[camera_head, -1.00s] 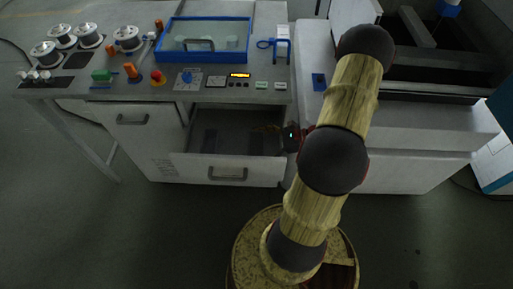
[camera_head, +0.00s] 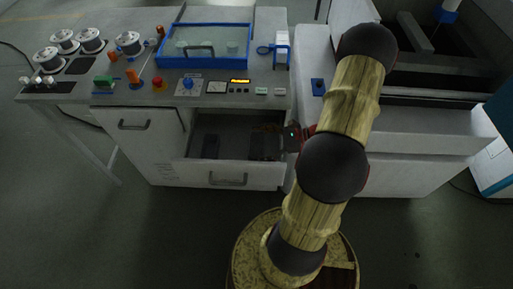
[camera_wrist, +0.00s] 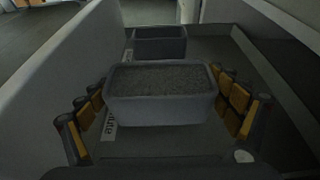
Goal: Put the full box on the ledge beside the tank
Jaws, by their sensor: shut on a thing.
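The full box is a grey open-topped box (camera_wrist: 160,108), filled to near the rim with dark grainy stuff. In the wrist view my gripper (camera_wrist: 160,92) has its yellow-padded fingers on both sides of it, shut on it. The box appears to be low inside the open drawer (camera_head: 232,172); I cannot tell whether it touches the drawer floor. In the head view my gripper (camera_head: 268,132) reaches leftward into the drawer, small and dark. The tank (camera_head: 420,65) is the dark open basin at right. A pale ledge (camera_head: 430,128) runs along its front.
A second grey box (camera_wrist: 160,42) stands beyond the held one in the drawer and looks empty. A label (camera_wrist: 110,122) lies on the drawer floor. The bench above carries a blue-framed lid (camera_head: 205,62), spools and knobs. The pale top (camera_head: 312,55) left of the tank is mostly clear.

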